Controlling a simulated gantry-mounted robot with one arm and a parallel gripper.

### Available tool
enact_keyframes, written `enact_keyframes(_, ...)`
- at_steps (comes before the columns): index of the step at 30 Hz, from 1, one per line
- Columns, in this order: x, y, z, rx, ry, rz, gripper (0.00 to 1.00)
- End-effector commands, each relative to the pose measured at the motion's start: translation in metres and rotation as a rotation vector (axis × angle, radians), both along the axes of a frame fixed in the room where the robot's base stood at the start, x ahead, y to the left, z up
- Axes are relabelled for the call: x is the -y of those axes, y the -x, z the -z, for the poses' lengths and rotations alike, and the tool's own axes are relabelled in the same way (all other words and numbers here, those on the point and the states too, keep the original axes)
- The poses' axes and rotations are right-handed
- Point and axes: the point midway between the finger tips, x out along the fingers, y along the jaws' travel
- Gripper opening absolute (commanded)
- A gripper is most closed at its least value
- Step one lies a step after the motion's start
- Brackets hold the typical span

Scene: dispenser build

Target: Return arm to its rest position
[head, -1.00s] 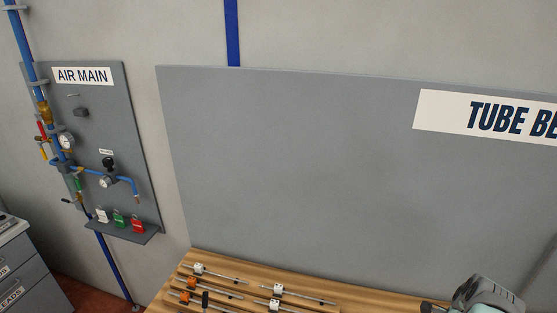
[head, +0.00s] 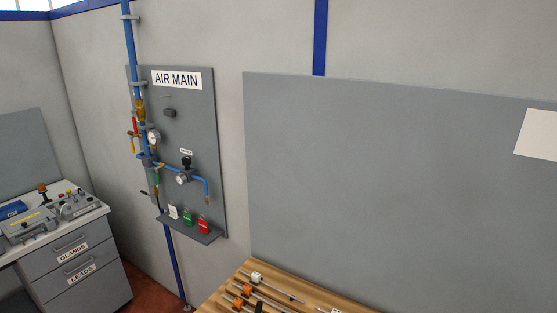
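My gripper is not in view in the head view, and no part of my arm can be made out. Whether it is open or shut is hidden. A wooden bench (head: 236,288) shows at the bottom, with several metal rods carrying white and orange fittings (head: 256,278) lying on it. Most of the bench is cut off by the lower edge.
A grey AIR MAIN panel (head: 182,105) with blue pipes, gauges and coloured tags is on the wall. A large grey board (head: 370,180) stands behind the bench. At left is a drawer cabinet (head: 85,285) with devices on top. Red floor (head: 150,282) shows between.

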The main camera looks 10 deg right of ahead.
Motion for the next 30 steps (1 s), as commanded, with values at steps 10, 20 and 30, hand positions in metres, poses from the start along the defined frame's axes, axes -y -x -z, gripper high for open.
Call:
enact_keyframes(10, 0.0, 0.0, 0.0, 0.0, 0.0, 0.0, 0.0)
enact_keyframes(20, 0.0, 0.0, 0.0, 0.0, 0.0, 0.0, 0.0)
enact_keyframes(30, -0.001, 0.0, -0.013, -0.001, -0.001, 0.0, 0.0)
